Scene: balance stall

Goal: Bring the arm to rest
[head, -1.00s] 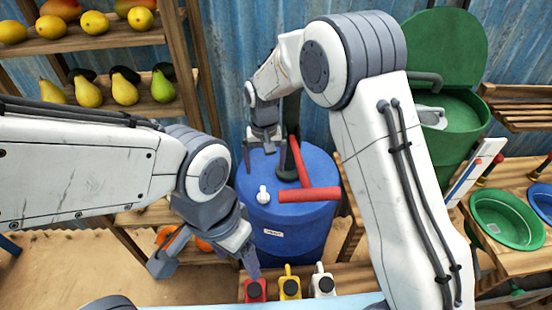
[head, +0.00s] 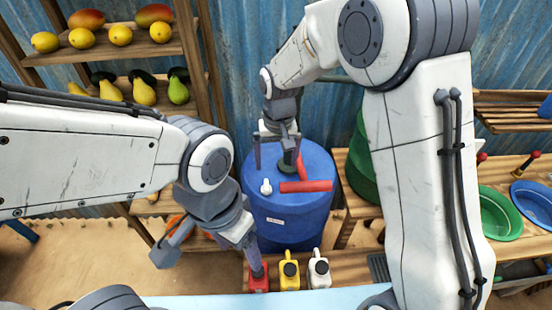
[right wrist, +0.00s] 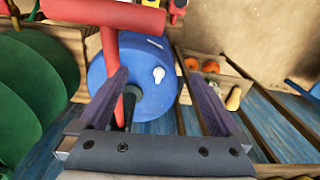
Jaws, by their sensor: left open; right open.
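A red T-shaped piece (head: 306,186) shows above the top of a blue barrel (head: 290,222). In the right wrist view the red piece (right wrist: 105,12) looms large before the blue barrel (right wrist: 150,95). My left gripper (head: 212,262) is open and empty at the front left; one finger overlaps a red bottle (head: 259,278) in the picture.
A small white knob (head: 266,187) sits on the barrel top. Yellow (head: 289,272) and white (head: 318,270) bottles stand in front of it. Fruit shelves (head: 115,52) are at left. A green basin (head: 497,213) and a blue basin (head: 533,200) sit at right.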

